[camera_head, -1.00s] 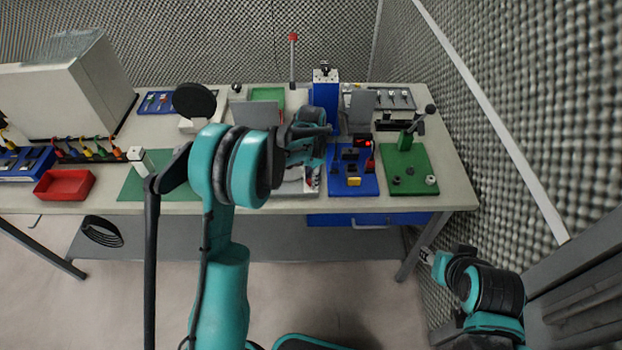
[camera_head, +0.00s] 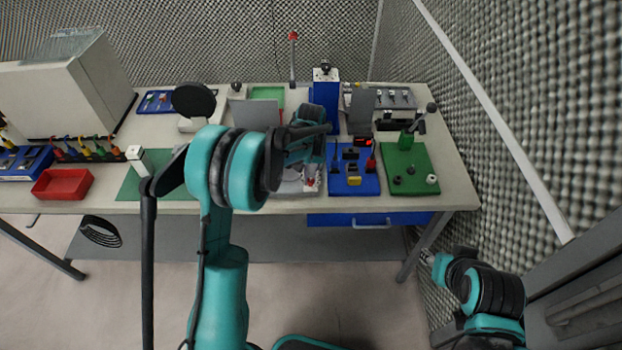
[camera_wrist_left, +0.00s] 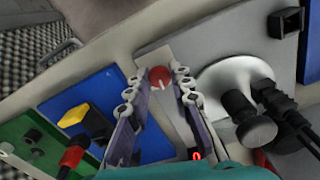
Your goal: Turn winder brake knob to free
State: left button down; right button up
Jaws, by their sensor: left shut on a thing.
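The winder brake knob is a round red knob (camera_wrist_left: 160,77) with a white mark, on a grey plate. My left gripper (camera_wrist_left: 160,74) has a finger on each side of the knob in the left wrist view and is shut on it. In the head view my left gripper (camera_head: 311,176) reaches down at the grey winder plate, with my arm hiding much of that spot. My right gripper (camera_head: 426,256) hangs low at the right, away from the bench, too small to tell its opening.
A white spool flange with a black knob (camera_wrist_left: 240,110) stands close beside my left fingers. A blue panel (camera_head: 345,185) with a yellow switch and a green panel (camera_head: 418,180) lie to the right. A red tray (camera_head: 63,184) sits at the bench's left.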

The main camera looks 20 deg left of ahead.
aim_at(311, 180)
pick_arm(q)
jog(key=n, duration=1)
jog(key=shift+b, duration=0.35)
dwell(0.4)
jog(key=c, duration=1.3)
grip_release()
notch_tip(311, 180, up, 12)
